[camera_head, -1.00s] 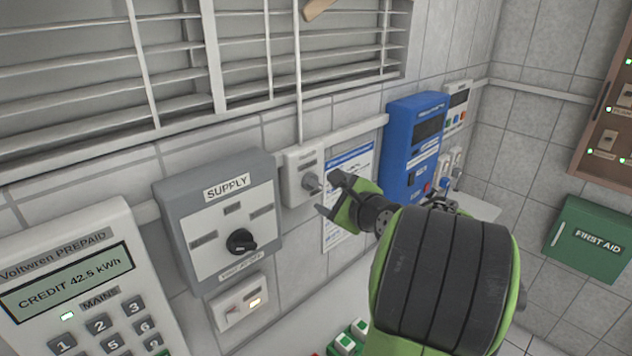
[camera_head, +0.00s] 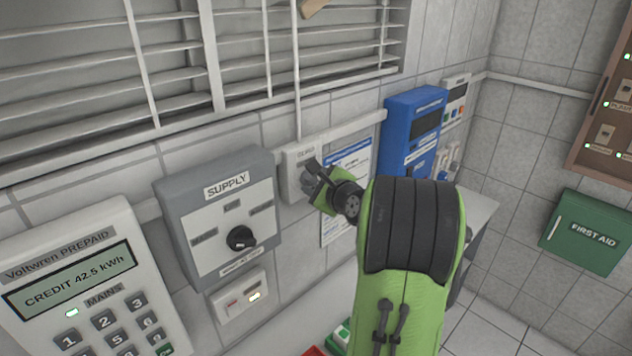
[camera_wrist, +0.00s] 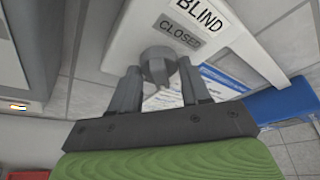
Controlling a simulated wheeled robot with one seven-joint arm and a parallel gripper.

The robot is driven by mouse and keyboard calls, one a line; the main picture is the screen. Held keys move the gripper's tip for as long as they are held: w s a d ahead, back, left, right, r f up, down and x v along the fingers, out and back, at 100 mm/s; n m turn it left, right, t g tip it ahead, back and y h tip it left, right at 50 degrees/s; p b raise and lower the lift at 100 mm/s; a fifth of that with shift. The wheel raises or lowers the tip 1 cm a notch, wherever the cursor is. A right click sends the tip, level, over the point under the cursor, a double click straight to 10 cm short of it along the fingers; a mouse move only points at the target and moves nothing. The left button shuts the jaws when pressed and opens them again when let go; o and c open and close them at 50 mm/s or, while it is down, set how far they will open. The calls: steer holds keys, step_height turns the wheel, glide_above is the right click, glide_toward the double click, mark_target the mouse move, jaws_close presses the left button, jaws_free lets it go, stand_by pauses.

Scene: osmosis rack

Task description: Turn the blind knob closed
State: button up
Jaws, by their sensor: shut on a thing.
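The blind knob (camera_wrist: 158,65) is a small grey knob on a white wall box (camera_head: 292,160), which carries the labels "BLIND" and "CLOSED" in the wrist view. My gripper (camera_wrist: 160,80) has its two dark fingers on either side of the knob, shut on it. In the head view my gripper (camera_head: 313,181) is at the box, and its fingers hide much of the knob. The window blind (camera_head: 90,70) above has its slats apart, with gaps between them. A thin rod (camera_head: 297,90) runs from the box up past the blind.
A grey supply box (camera_head: 178,195) with a black knob and a white prepaid meter (camera_head: 100,215) are on the left. A blue unit (camera_head: 398,150) and a poster (camera_head: 352,165) are to the right. A green first aid box (camera_head: 585,231) is at far right.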

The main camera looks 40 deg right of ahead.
steer(key=shift+f+b, duration=0.15)
steer(key=shift+b, duration=0.35)
steer(key=shift+c, duration=0.4)
steer(key=n+t+h+b, duration=0.1)
steer(key=n+b, duration=0.1)
steer(key=b, duration=0.3)
steer(key=n+t+h+b, duration=0.1)
steer(key=n+b, duration=0.2)
steer(key=b, duration=0.2)
steer(key=f+n+b, duration=0.1)
steer(key=n+b, duration=0.1)
steer(key=b, duration=0.3)
steer(key=shift+a+f+n+t+h+b, duration=0.1)
steer(key=shift+a+n+t+h+b, duration=0.05)
steer(key=shift+n+t+h+b, duration=0.2)
steer(key=n+t+y+b, duration=0.1)
steer(key=n+b, duration=0.4)
steer(key=n, duration=0.1)
steer(key=n+t+y+b, duration=0.2)
steer(key=n+b, duration=0.3)
steer(key=n, duration=0.1)
steer(key=n+t+y+b, duration=0.2)
steer(key=n+b, duration=0.3)
steer(key=n, duration=0.1)
steer(key=shift+d+t+b, duration=0.25)
steer(key=shift+d+b, duration=0.1)
steer(key=shift+d, duration=0.05)
steer(key=shift+n+y, duration=0.95)
steer(key=shift+n, duration=1)
